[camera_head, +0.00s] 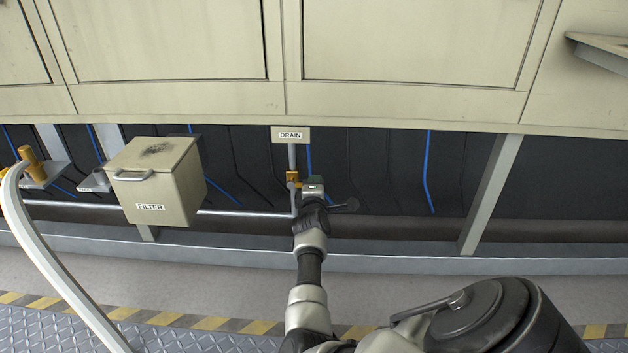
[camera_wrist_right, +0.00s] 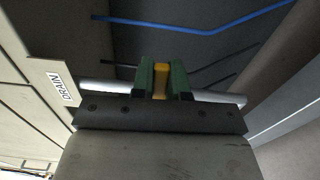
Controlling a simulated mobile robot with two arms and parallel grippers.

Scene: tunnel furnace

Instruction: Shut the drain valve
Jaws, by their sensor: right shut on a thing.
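The drain valve (camera_head: 292,178) shows orange on a short vertical pipe below the DRAIN sign (camera_head: 291,135) in the head view. My right gripper (camera_head: 313,184) is at the valve, just to its right in the picture. In the right wrist view the gripper's two green fingers (camera_wrist_right: 162,80) stand on either side of a yellow valve handle (camera_wrist_right: 161,78), shut on it. The DRAIN sign (camera_wrist_right: 64,88) shows at the left there. My wrist hides part of the valve, and the handle's full angle cannot be told. My left gripper is not in view.
A beige FILTER box (camera_head: 158,182) stands left of the valve. A thin horizontal pipe (camera_head: 245,213) runs behind. A slanted support post (camera_head: 490,195) is at the right. The furnace's lower edge (camera_head: 400,108) overhangs the valve. A pale curved rail (camera_head: 60,270) crosses the left foreground.

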